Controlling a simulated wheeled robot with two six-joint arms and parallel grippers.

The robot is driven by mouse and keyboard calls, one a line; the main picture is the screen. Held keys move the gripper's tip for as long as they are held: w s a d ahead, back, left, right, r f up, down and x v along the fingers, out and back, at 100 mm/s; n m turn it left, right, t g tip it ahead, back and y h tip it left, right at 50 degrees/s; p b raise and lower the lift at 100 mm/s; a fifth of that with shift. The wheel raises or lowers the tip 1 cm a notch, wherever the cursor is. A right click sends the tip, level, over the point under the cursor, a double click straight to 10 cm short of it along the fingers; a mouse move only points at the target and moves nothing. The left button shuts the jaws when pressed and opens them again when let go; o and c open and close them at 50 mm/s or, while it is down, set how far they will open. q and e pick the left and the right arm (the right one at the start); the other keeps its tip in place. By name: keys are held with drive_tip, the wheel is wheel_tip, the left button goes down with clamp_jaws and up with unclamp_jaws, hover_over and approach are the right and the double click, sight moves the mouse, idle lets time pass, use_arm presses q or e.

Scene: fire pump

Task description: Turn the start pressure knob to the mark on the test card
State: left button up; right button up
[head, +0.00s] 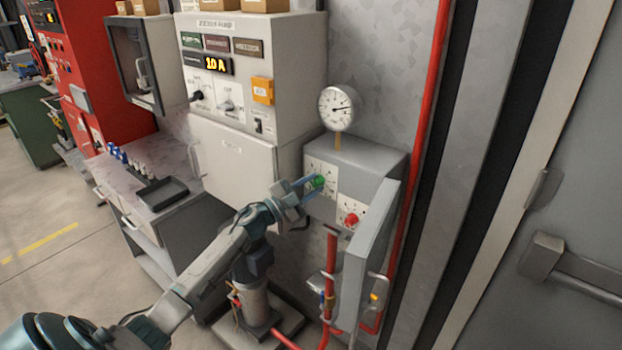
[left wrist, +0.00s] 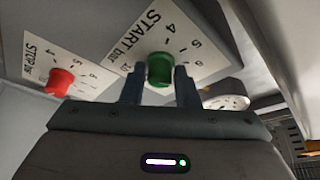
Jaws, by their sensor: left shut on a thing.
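The green start pressure knob (head: 319,182) sits on a white scale plate on the grey pressure switch box. My left gripper (head: 308,185) is at this knob with its fingers on either side of it. In the left wrist view the gripper (left wrist: 160,88) is shut on the green knob (left wrist: 160,70), under a plate (left wrist: 168,38) marked START bar with numbers. The knob's pointer is too small to read. The red stop knob (head: 351,219) is lower right in the head view and at the left in the left wrist view (left wrist: 61,80). I cannot make out a test card.
A round pressure gauge (head: 338,107) stands on top of the box. An open grey cover (head: 370,255) juts out beside the red knob. Red pipes (head: 425,120) run along the right. The control cabinet (head: 285,75) is at upper left of the box, with a black tray (head: 164,193) on the bench.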

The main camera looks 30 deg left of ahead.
use_arm(q)
drive_tip(key=m, duration=0.1)
drive_tip(key=m+g+p, duration=0.1)
drive_tip(key=m, duration=0.1)
drive_tip(key=m+p, duration=0.1)
drive_tip(key=shift+r+g, duration=0.25)
drive_tip(key=shift+g, duration=0.15)
drive_tip(key=shift+m+p, duration=0.65)
drive_tip(key=shift+m, duration=0.15)
drive_tip(key=shift+f+m+g, duration=0.1)
drive_tip(key=shift+m+g, duration=0.2)
drive_tip(key=o, duration=1)
drive_tip(key=shift+c, duration=0.2)
